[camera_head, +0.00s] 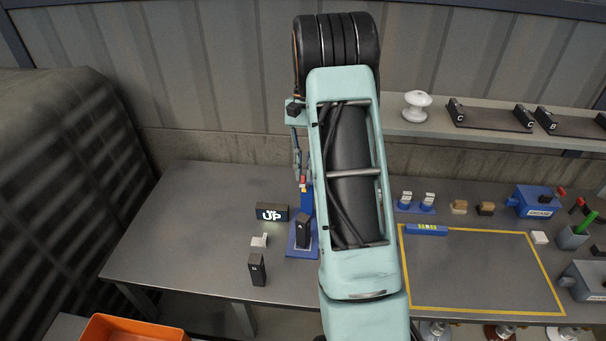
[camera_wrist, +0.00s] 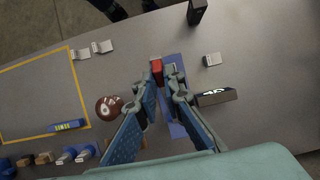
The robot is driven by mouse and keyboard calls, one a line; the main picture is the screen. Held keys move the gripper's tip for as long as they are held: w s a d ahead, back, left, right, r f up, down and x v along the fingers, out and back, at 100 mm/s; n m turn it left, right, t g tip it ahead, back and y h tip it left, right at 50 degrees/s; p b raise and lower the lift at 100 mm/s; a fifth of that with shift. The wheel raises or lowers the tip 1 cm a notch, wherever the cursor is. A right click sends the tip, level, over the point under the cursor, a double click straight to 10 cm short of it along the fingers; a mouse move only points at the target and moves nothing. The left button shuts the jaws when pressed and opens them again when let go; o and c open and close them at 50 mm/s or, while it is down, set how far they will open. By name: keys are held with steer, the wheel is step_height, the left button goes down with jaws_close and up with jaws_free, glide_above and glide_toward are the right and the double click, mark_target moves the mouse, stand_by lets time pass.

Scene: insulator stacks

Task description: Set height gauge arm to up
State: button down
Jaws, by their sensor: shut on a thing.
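The height gauge has a blue base (camera_head: 297,252) and a blue upright (camera_head: 307,200), left of my arm in the head view. Its arm has a red end (camera_head: 303,181), high on the upright. The red end shows between my fingertips in the wrist view (camera_wrist: 157,67), and the blue base (camera_wrist: 177,131) lies below. My gripper (camera_head: 299,166) is closed around the gauge arm near this end; the exact contact is partly hidden by the fingers. It also shows in the wrist view (camera_wrist: 164,80).
Black blocks (camera_head: 257,270) and a light grey piece (camera_head: 259,240) stand near the gauge. A brown round insulator (camera_wrist: 108,107) is beside my left finger in the wrist view. A yellow-outlined area (camera_head: 480,275) is largely clear. An orange crate (camera_head: 125,330) is at lower left.

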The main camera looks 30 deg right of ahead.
steer(key=shift+w+d+r+g+y, duration=0.2)
steer(key=shift+w+d+r+g, duration=0.15)
steer(key=shift+w, duration=0.1)
steer(key=shift+w+d+r+g+y, duration=0.25)
steer(key=shift+w+g, duration=0.1)
steer(key=shift+w, duration=0.1)
